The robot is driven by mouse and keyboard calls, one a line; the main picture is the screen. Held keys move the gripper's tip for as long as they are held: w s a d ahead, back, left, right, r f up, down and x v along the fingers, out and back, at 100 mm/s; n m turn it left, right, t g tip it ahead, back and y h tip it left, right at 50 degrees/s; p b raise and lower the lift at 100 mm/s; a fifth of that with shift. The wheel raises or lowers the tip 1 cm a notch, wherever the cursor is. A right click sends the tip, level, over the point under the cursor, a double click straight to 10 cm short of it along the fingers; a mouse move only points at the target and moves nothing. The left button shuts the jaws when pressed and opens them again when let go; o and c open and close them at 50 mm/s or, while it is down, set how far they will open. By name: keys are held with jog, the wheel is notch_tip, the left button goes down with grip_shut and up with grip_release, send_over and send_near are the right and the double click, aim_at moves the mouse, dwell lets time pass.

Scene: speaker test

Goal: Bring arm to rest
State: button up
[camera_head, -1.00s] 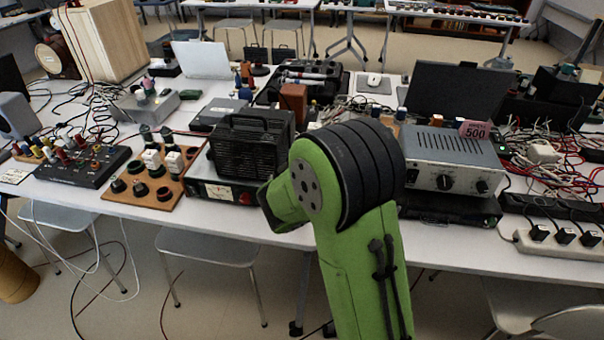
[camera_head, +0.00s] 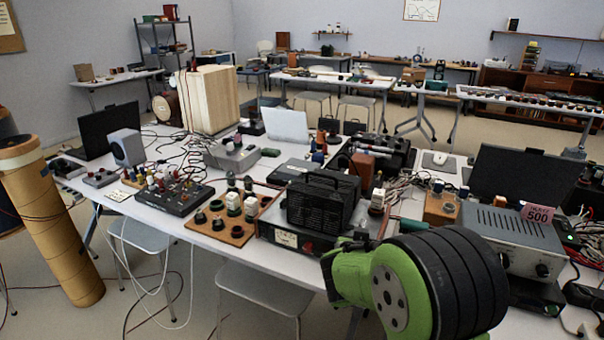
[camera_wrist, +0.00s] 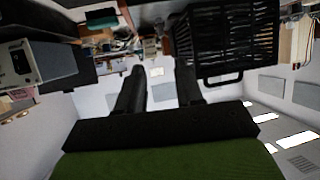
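My gripper (camera_wrist: 160,70) shows in the wrist view with its two dark fingers spread apart and nothing between them. In the head view my green and black arm covers the lower right, in front of the long white table (camera_head: 190,228); the fingers are hidden there. The wrist view is upside down, with the table items at the top and ceiling lamps at the bottom. In it a black wire-fronted box (camera_wrist: 225,40) lies beyond the right finger and a grey metal unit (camera_wrist: 18,65) is at the left.
The table is crowded: a black caged device (camera_head: 322,203), a grey unit with a pink 500 tag (camera_head: 512,238), a wooden board with knobs (camera_head: 232,222) and tangled cables. Chairs (camera_head: 265,292) stand at the front edge. A tall cardboard tube (camera_head: 55,220) stands at the left.

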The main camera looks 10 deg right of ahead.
jog(key=s+a+r+n+g+y, duration=0.1)
jog(key=s+a+n+g+y, duration=0.15)
jog(key=s, duration=0.85)
jog(key=s+a+r+n+g+y, duration=0.1)
jog(key=s+a+r+g, duration=0.15)
jog(key=s, duration=0.85)
jog(key=s+a+r+n+g+y, duration=0.1)
jog(key=s+a+n+y, duration=0.15)
jog(key=s, duration=0.95)
notch_tip(320, 180, up, 15)
jog(key=w+m+p, duration=0.1)
jog(key=p, duration=1.4)
jog(key=shift+a+r+h+p, duration=0.2)
jog(key=shift+a+h+p, duration=0.1)
